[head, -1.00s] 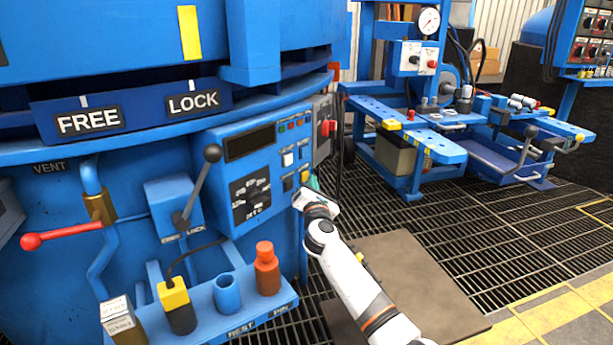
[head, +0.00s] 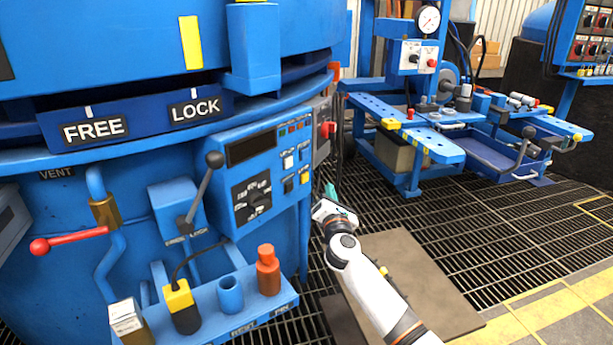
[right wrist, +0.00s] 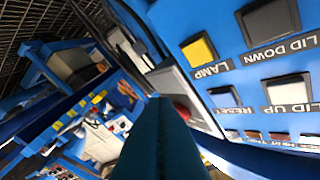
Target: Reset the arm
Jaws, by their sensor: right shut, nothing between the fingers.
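My right arm (head: 375,295) comes in from the bottom right in the head view. Its gripper (head: 330,192) has teal fingers and is just right of the blue control panel's lower right edge. In the right wrist view the teal fingers (right wrist: 160,135) are together with nothing between them. The control panel (right wrist: 225,45) is close beside them there, with yellow LAMP, LID DOWN, RESET and LID UP buttons. I cannot tell whether the fingers touch anything. My left gripper is not in view.
The blue furnace (head: 60,215) fills the left, with a red-handled lever (head: 70,240), a black-knobbed lever (head: 203,185) and a tool shelf (head: 285,300). A blue workbench (head: 435,145) stands at the back right. Grating floor (head: 500,225) lies open between.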

